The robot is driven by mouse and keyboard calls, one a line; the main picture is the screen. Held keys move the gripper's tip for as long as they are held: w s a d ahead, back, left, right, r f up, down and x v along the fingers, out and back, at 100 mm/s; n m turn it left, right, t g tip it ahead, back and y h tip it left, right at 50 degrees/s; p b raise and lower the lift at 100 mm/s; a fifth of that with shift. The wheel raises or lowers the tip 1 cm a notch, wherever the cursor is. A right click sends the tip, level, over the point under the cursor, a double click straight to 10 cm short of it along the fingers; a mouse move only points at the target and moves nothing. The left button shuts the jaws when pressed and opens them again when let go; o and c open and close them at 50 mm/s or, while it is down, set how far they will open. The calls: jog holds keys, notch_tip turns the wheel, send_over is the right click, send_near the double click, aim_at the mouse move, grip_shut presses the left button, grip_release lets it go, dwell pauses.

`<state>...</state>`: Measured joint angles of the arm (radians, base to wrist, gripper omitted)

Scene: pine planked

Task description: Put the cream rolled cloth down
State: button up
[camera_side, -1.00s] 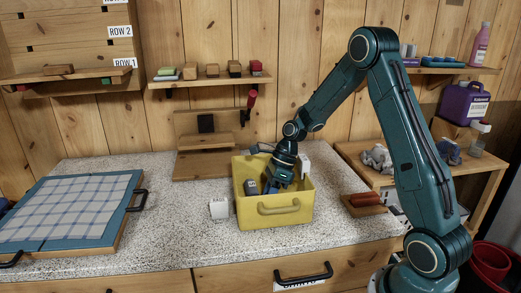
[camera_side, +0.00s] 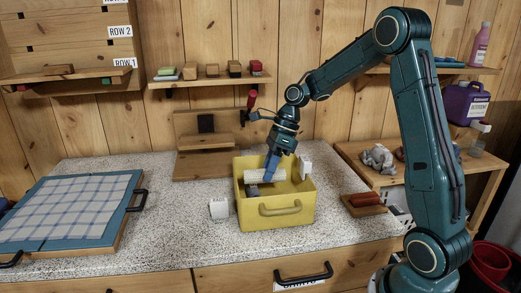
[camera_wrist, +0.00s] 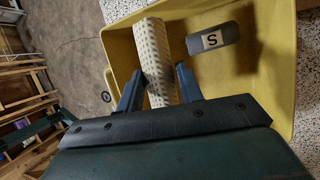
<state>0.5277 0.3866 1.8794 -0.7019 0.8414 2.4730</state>
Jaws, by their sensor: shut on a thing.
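The cream rolled cloth (camera_side: 264,174) is in my gripper (camera_side: 271,172), held level across the inside of the yellow bin, near rim height. In the wrist view the rolled cloth (camera_wrist: 155,60) shows a fine textured surface, and the two blue fingers of my gripper (camera_wrist: 158,88) close on it from both sides. The yellow bin (camera_side: 290,222) stands on the speckled counter below. Part of the roll is hidden by the fingers in the side view.
A checked cloth on a blue-edged board (camera_side: 70,208) lies left.

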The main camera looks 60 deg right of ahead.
jog(key=shift+d, duration=0.1)
dwell(0.5)
jog(key=shift+d+r, duration=0.2)
jog(key=s+d+r+m, duration=0.2)
jog(key=d+r, duration=0.3)
jog(key=d, duration=0.3)
jog(key=s+d+m+t+h, duration=0.1)
jog(key=s+d+m+t, duration=0.15)
jog(key=s+d, duration=0.7)
jog(key=a+f+n, duration=0.1)
jog(key=f, duration=0.3)
jog(key=a+f+n+g, duration=0.1)
jog(key=f+n, duration=0.1)
jog(key=f, duration=0.2)
jog(key=f+n+g+y, duration=0.1)
jog(key=f+n, duration=0.1)
jog(key=f, duration=0.2)
jog(key=shift+w+a+g, duration=0.15)
jog(key=shift+a+g, duration=0.1)
jog(key=shift+a, duration=0.15)
jog(key=shift+w+a+f, duration=0.1)
jog(key=shift+a+f, duration=0.05)
jog(key=shift+f, duration=0.1)
jog(key=shift+f, duration=1.5)
